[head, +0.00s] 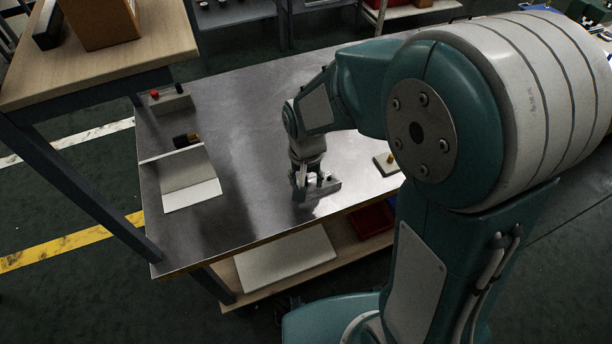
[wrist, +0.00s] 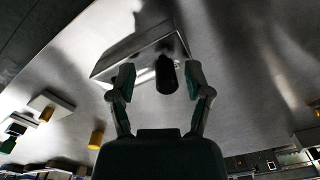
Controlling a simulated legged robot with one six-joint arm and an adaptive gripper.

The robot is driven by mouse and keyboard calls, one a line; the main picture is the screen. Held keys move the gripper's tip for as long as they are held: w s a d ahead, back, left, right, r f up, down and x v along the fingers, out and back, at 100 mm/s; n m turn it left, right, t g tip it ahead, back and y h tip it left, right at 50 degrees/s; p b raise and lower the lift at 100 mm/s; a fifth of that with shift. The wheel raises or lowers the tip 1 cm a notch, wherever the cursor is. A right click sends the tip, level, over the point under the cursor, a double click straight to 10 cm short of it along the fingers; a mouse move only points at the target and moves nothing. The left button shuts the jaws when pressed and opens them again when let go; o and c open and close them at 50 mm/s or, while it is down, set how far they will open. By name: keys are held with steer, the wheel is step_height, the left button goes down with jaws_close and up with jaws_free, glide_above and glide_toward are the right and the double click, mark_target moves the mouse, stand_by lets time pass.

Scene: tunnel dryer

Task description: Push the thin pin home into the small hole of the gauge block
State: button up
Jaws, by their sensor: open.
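My gripper (head: 309,181) is low over the metal table, at a grey metal block (head: 325,190) that looks like the gauge block. In the wrist view my gripper (wrist: 158,78) has its two fingers apart. A dark, round-ended cylinder (wrist: 166,76), likely the pin's handle, lies between them, with a gap visible at each side. The grey block (wrist: 118,62) shows beyond the fingers, with the cylinder over its right part. The small hole and any thin shaft are hidden, so I cannot tell how deep the pin sits.
On the table (head: 245,215), a small plate with a yellow knob (head: 384,165) lies to the right. At the left are a holder with red and black tops (head: 170,102), a dark cylinder (head: 186,140) and a pale tray (head: 190,188). The table's front is clear.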

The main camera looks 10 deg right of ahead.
mark_target(306, 178)
step_height(306, 178, up, 12)
stand_by(0.5)
stand_by(0.4)
